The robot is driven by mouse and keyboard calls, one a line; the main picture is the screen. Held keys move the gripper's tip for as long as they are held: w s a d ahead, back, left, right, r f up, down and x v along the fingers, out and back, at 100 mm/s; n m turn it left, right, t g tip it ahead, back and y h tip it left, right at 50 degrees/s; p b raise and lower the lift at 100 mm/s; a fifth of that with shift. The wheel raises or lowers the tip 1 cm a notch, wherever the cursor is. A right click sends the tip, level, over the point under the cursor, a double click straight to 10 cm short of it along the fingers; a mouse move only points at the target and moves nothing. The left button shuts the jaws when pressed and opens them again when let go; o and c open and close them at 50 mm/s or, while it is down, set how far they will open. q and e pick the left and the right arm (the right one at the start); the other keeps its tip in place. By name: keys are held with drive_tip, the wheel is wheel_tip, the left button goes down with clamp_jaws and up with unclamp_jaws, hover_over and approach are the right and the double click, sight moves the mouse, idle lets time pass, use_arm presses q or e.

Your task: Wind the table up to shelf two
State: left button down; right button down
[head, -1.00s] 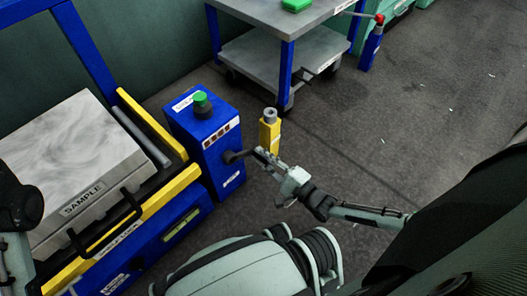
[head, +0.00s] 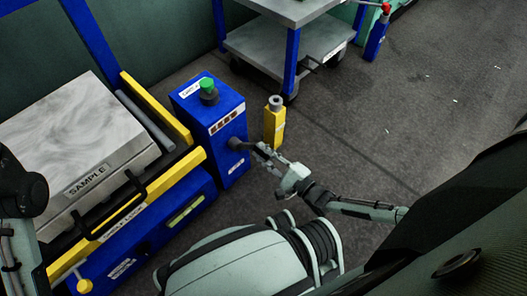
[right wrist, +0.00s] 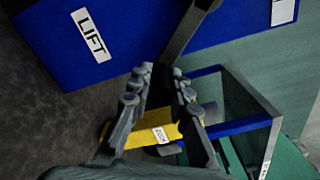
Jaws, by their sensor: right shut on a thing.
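The blue lift box (head: 211,130) stands at the right end of the press table, with a green button (head: 208,85) on top. A dark crank (head: 236,144) sticks out of its side. My right gripper (head: 262,152) is shut on the crank's handle. In the right wrist view the crank arm (right wrist: 187,32) runs up from between my two fingers (right wrist: 160,88), beside the LIFT label (right wrist: 91,35). The press table's yellow rail (head: 150,195) runs in front of a grey block marked SAMPLE (head: 75,125). My left gripper is out of view; only part of that arm shows at the left edge.
A yellow post (head: 274,122) stands on the floor just behind my right gripper. The floor to the right is clear.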

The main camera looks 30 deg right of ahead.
sight(262, 154)
drive_tip(key=shift+s+a+f, duration=0.15)
drive_tip(key=shift+s+a, duration=0.15)
drive_tip(key=shift+a, duration=0.15)
drive_tip(key=c, duration=1.5)
unclamp_jaws()
drive_tip(key=shift+o, duration=0.4)
drive_tip(key=shift+w+d, duration=0.1)
drive_tip(key=shift+d, duration=0.1)
wheel_tip(262, 154, up, 10)
drive_tip(key=shift+r, duration=0.1)
